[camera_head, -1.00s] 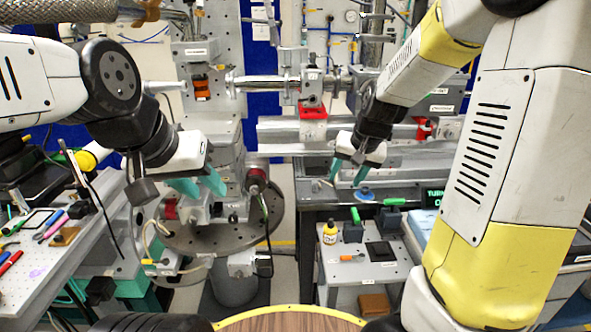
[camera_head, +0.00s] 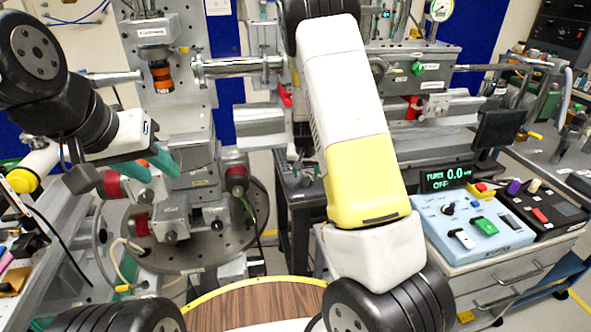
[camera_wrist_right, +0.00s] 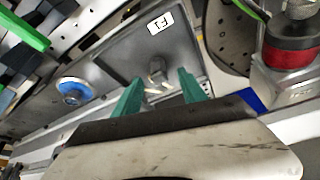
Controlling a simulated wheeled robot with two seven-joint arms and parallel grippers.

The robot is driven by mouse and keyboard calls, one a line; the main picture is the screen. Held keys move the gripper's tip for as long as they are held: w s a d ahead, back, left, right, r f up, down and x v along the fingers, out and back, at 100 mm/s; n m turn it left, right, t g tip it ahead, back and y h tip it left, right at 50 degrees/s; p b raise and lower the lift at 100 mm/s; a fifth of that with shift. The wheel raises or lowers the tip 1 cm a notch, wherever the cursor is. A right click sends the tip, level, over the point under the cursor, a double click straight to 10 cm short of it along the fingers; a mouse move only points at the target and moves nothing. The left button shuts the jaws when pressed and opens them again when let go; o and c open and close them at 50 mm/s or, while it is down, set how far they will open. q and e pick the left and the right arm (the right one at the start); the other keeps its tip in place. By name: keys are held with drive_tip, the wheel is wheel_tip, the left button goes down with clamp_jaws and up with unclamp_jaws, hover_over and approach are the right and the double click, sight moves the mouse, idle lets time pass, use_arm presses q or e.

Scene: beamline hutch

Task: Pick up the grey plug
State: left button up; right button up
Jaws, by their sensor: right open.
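A small grey piece that looks like the grey plug (camera_wrist_right: 157,72) shows in the right wrist view, on or just above a dark grey surface (camera_wrist_right: 126,48) with a white label. My right gripper (camera_wrist_right: 160,90) is open, its two green fingers pointing toward the plug, one on each side in the picture. I cannot tell how much depth lies between them. In the head view my right arm hides its own gripper, and I do not make out the plug. My left gripper (camera_head: 158,168) hangs at the left with teal fingers apart and nothing visible between them.
In the right wrist view a blue-and-white round part (camera_wrist_right: 74,91) lies left, and a red-banded fitting (camera_wrist_right: 290,52) stands right. In the head view a round perforated plate (camera_head: 205,255) is left of centre, and a blue control box (camera_head: 474,228) stands right.

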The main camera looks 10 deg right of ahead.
drive_tip(key=shift+x, duration=1.45)
clamp_jaws()
drive_tip(key=shift+r, duration=0.1)
drive_tip(key=shift+r, duration=0.5)
drive_tip(key=v, duration=0.2)
drive_tip(key=shift+s+d+r, duration=0.15)
drive_tip(key=shift+s+r, duration=0.05)
drive_tip(key=shift+r, duration=0.15)
drive_tip(key=s+d+r, duration=0.1)
drive_tip(key=s, duration=1.4)
drive_tip(key=shift+r, duration=0.15)
